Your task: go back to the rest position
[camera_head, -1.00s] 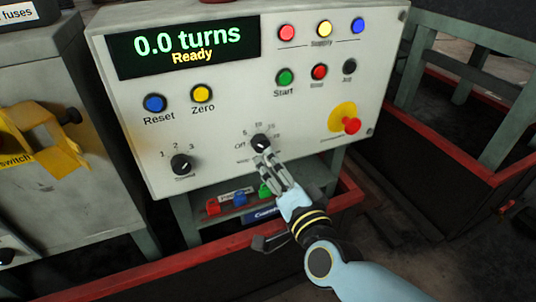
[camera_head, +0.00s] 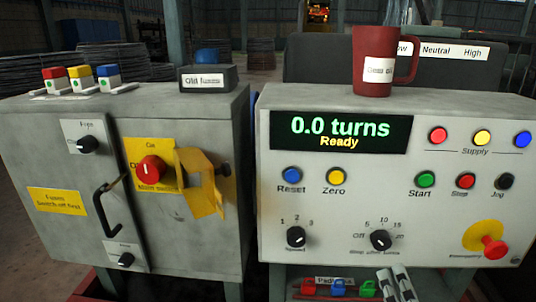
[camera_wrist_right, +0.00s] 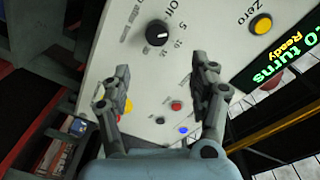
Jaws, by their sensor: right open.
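My right gripper (camera_head: 397,283) shows at the bottom edge of the head view, below the turns knob (camera_head: 380,240) of the control panel (camera_head: 345,210) and apart from it. In the right wrist view its two fingers (camera_wrist_right: 164,78) are spread with nothing between them. The knob (camera_wrist_right: 158,33) lies beyond the fingertips there, untouched. The display (camera_head: 340,132) reads "0.0 turns" and "Ready". My left gripper is not in view.
A grey cabinet (camera_head: 60,230) with a red main switch (camera_head: 149,169) and yellow guard (camera_head: 201,185) stands left. A dark red mug (camera_head: 370,75) sits on the panel's top. Coloured padlocks (camera_head: 338,287) hang below the panel, left of my gripper. An emergency button (camera_head: 494,247) sticks out at right.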

